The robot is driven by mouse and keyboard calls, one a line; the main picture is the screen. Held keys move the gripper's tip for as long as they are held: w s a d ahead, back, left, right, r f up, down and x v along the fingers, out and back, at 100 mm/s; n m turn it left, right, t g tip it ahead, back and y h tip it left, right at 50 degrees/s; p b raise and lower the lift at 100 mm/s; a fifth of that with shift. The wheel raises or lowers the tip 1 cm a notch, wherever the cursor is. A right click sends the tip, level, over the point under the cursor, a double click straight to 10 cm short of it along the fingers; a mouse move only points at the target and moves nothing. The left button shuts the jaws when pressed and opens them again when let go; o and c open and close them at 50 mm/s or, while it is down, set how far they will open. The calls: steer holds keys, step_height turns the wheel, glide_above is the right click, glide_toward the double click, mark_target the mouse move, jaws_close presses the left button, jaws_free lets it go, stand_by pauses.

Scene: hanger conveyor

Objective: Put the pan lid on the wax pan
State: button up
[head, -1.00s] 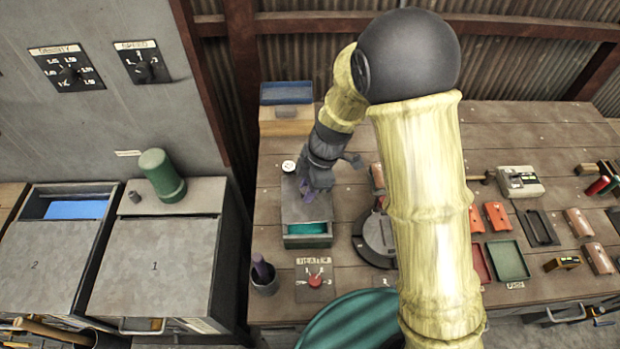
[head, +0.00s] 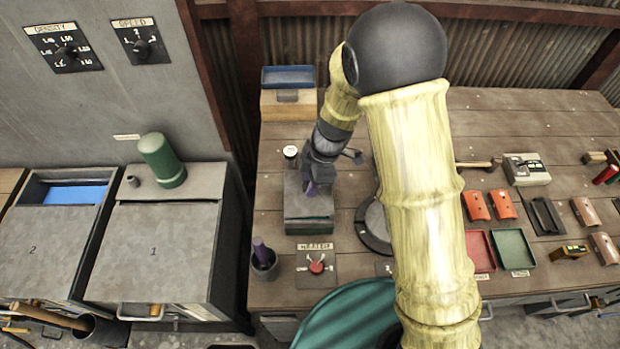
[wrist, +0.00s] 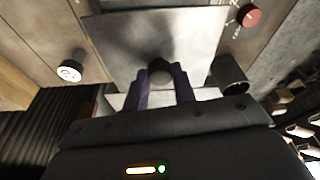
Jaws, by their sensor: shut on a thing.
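The wax pan (head: 309,226) is a grey box on the bench, left of my arm in the head view. The pan lid (wrist: 135,35) is a flat grey plate with a dark round knob (wrist: 160,70). My gripper (wrist: 161,84) has its purple fingers on either side of the knob and is shut on it. In the head view, my gripper (head: 311,187) is over the pan, and the lid (head: 308,203) covers its top. No teal wax shows. I cannot tell whether the lid rests fully on the rim or sits slightly above it.
A heater switch with a red knob (head: 316,267) and a dark cup (head: 265,268) stand in front of the pan. A white-faced round gauge (head: 290,152) is behind it. A wooden box with a blue tray (head: 287,77) is at the back. Red and green trays (head: 513,249) lie right.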

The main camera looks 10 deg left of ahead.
steer(key=shift+f+b, duration=0.5)
steer(key=shift+f, duration=0.2)
steer(key=shift+f+b, duration=0.75)
steer(key=shift+b, duration=0.4)
stand_by(1.1)
steer(key=o, duration=0.7)
steer(key=o, duration=0.5)
steer(key=shift+o, duration=0.2)
steer(key=shift+r, duration=0.15)
steer(key=b+v, duration=0.2)
steer(key=v, duration=1.5)
steer(key=shift+r, duration=0.15)
